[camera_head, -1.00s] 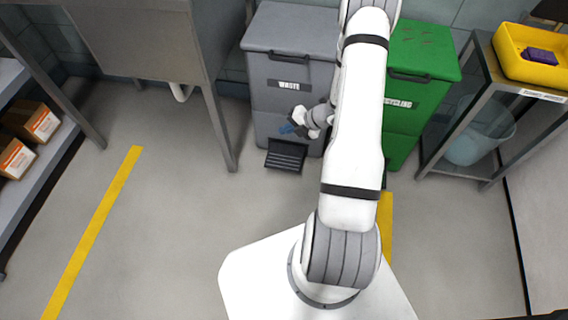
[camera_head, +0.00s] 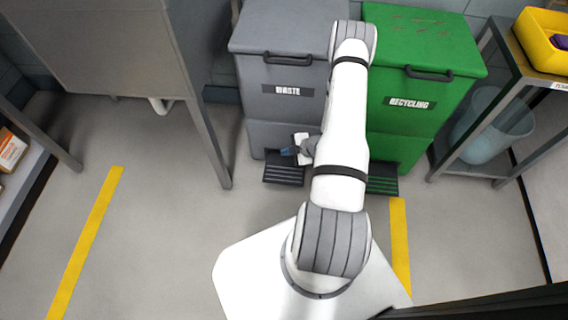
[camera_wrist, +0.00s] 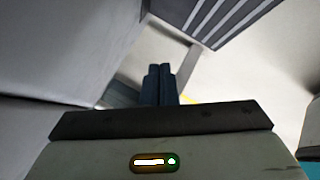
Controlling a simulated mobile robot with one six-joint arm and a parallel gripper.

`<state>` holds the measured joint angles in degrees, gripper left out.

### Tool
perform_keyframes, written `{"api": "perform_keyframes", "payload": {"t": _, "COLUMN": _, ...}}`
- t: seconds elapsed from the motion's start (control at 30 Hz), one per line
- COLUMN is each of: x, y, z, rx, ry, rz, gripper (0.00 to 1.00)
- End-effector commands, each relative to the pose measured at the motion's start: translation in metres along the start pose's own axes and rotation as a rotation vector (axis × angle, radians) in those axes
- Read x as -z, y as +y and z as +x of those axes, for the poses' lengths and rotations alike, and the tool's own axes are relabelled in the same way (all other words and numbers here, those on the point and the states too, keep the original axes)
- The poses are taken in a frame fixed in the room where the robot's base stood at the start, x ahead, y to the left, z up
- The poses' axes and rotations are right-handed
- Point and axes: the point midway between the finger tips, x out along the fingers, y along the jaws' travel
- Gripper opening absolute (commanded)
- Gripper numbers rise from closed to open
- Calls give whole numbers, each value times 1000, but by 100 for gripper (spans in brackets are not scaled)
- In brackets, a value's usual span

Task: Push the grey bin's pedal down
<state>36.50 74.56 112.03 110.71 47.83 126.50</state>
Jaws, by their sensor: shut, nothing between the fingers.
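The grey bin (camera_head: 262,110), labelled WASTE, stands against the back wall with its lid shut. Its black ribbed pedal (camera_head: 283,175) sticks out at the bottom front. A ribbed dark plate, which looks like the pedal (camera_wrist: 222,18), shows at the top right of the wrist view. My gripper (camera_head: 288,151) is shut and empty. In the head view its blue-grey tips are just above the far edge of the pedal, near the bin's front. The two fingers are together in the wrist view (camera_wrist: 160,70). I cannot tell whether they touch the pedal.
A green recycling bin (camera_head: 415,80) stands right of the grey bin, with its own pedal (camera_head: 382,179) partly behind my arm. A metal table leg (camera_head: 210,145) is at the left. A rack (camera_head: 510,110) with a yellow tray (camera_head: 545,45) is at the right. Floor in front is clear.

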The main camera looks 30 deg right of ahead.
Motion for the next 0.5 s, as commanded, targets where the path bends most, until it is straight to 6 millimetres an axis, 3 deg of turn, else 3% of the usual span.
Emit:
{"api": "perform_keyframes", "payload": {"t": 0.27, "x": -5, "y": -2, "z": -1, "rx": -6, "ry": -6, "rz": 7, "gripper": 0}}
{"api": "perform_keyframes", "payload": {"t": 0.5, "x": -17, "y": -13, "z": 12, "rx": -7, "ry": -7, "rz": 9, "gripper": 0}}
